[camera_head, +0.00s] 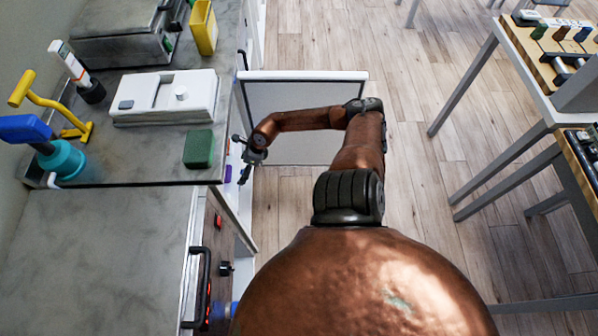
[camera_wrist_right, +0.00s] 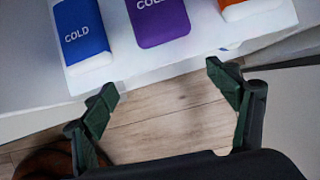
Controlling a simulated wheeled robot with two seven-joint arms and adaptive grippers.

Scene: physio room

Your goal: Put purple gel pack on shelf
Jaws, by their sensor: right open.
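The purple gel pack (camera_wrist_right: 160,22), with light lettering cut off at the top, lies on a white shelf (camera_wrist_right: 150,64) near its front edge in the right wrist view. In the head view a small patch of it (camera_head: 228,172) shows beside my right gripper (camera_head: 243,158). That gripper, also in the right wrist view (camera_wrist_right: 158,82), is open and empty. Its fingers point toward the pack from in front of the shelf edge, apart from it, with floor visible between them. My left gripper is not in view.
A blue COLD pack (camera_wrist_right: 82,33) and an orange pack (camera_wrist_right: 248,8) flank the purple one. An open cabinet door (camera_head: 300,76) stands beyond my right arm. The counter (camera_head: 130,165) above holds a green block (camera_head: 198,149) and a white device (camera_head: 165,97).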

